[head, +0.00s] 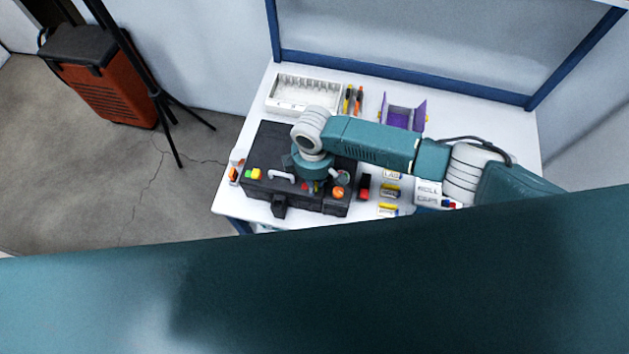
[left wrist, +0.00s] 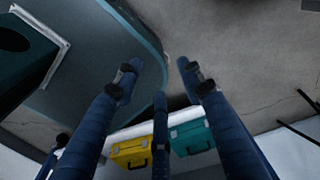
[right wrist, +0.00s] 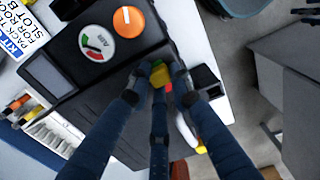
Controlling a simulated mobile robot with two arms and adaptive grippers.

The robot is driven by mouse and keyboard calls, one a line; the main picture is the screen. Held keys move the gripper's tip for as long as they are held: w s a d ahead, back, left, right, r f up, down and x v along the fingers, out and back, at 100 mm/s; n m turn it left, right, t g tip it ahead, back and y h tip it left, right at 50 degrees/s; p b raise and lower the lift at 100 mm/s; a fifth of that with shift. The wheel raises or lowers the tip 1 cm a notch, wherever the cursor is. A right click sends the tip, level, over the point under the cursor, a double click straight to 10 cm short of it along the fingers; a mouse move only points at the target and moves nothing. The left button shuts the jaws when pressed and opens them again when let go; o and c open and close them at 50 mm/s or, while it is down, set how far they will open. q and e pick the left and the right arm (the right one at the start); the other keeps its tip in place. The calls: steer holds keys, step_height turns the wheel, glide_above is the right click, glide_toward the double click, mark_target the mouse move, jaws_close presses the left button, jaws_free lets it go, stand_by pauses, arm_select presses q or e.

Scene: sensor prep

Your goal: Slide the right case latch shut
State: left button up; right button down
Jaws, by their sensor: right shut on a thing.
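The black case (head: 268,148) lies on the white table, with a pale handle (head: 281,175) and an orange knob (head: 338,193) on its top. My right gripper (head: 316,187) points down onto the case, right of the handle. In the right wrist view its fingertips (right wrist: 159,74) are closed around a small yellow-green piece (right wrist: 158,75), which looks like the right case latch; the fingers partly hide it, and its slide position cannot be told. A red bit shows beside it. My left gripper (left wrist: 157,72) is open and empty, away from the case.
A white tray (head: 300,108) and a purple holder (head: 402,117) stand behind the case. Small boxes (head: 390,191) lie to its right. My right forearm passes over the table's right side. Yellow (left wrist: 131,152) and teal (left wrist: 190,138) cases show in the left wrist view.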

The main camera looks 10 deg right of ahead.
steer(key=shift+w+a, duration=0.2)
steer(key=shift+a, duration=0.35)
steer(key=shift+w+a, duration=0.2)
steer(key=shift+a, duration=0.35)
arm_select(q)
steer(key=shift+w+f, duration=0.25)
steer(key=shift+w, duration=0.35)
arm_select(e)
steer(key=c, duration=1.6)
jaws_free()
arm_select(q)
steer(key=shift+s, duration=0.15)
arm_select(e)
steer(key=shift+o, duration=0.2)
steer(key=shift+a, duration=0.1)
steer(key=shift+r, duration=0.1)
arm_select(q)
steer(key=shift+s, duration=0.1)
arm_select(e)
step_height(320, 180, up, 12)
